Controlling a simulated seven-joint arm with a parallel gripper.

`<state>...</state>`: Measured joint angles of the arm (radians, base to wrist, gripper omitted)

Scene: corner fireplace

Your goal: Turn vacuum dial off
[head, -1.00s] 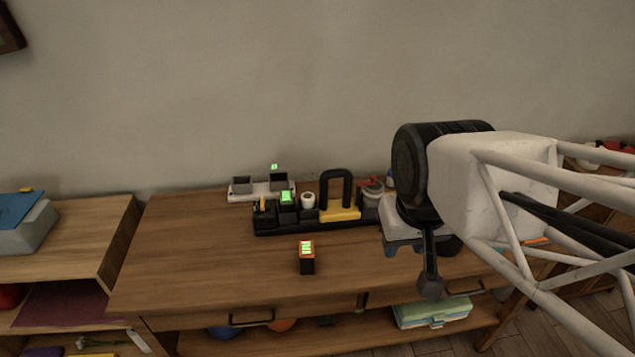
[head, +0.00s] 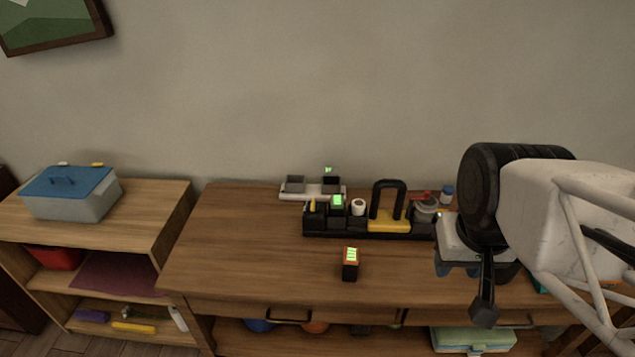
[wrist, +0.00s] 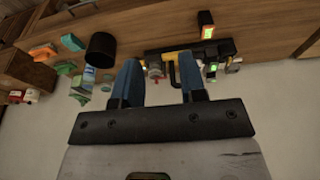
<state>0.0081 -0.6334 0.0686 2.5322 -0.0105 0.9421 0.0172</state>
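No part is clearly readable as a vacuum dial. A small grey round device with a red lever-like top (head: 427,204) sits at the right end of a black tray (head: 330,233) on the wooden workbench. It also shows in the wrist view (wrist: 155,71), between my fingers in the picture but well beyond them. My gripper (head: 458,271) is above the right part of the bench, its blue fingers pointing down. In the wrist view my gripper (wrist: 160,66) has its two fingers wide apart with nothing between them. My wrist hides part of the bench behind it.
The black tray also holds a yellow-based black handle (head: 389,222) and a green-lit battery (head: 337,203). Another battery (head: 350,266) stands alone in front. A white charger (head: 312,192) is behind. The bench's left part is clear. A lidded box (head: 72,195) sits on the left shelf.

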